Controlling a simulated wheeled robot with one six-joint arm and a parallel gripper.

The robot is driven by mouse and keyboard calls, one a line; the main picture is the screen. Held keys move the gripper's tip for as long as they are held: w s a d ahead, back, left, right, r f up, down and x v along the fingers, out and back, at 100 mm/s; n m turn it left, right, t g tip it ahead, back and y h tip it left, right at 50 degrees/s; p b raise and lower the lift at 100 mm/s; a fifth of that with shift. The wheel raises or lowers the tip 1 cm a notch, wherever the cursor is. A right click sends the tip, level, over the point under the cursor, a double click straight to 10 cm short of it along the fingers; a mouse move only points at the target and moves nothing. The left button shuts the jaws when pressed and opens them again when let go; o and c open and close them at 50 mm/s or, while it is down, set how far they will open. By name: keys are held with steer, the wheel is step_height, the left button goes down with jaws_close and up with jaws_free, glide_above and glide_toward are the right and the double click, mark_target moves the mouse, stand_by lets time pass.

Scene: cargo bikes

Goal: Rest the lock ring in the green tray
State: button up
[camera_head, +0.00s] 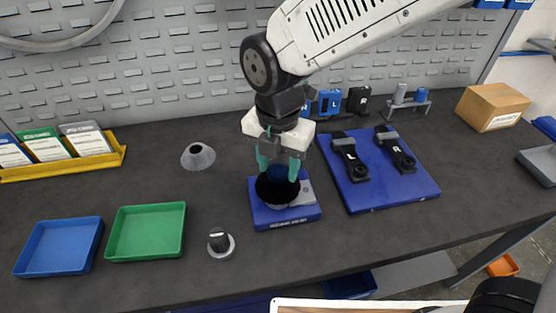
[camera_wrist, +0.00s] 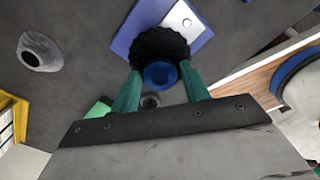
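The green tray (camera_head: 147,257) is empty and lies on the bench left of centre in the head view. My gripper (camera_head: 279,169) points down over a blue base (camera_head: 262,216) with a black ribbed round part on it (camera_head: 268,193). A blue round piece, which looks like the lock ring (camera_wrist: 160,75), sits between my teal fingertips (camera_wrist: 161,82), above the black part (camera_wrist: 160,43). The fingers stand close on both of its sides. I cannot tell whether they press on it, or whether it is clear of the black part.
A blue tray (camera_head: 60,271) lies left of the green one. A grey cone (camera_head: 198,156) stands behind. A blue board (camera_head: 412,192) with two black cranks lies to the right.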

mark_target(278, 169)
jaws_close()
steer(key=shift+r, duration=2)
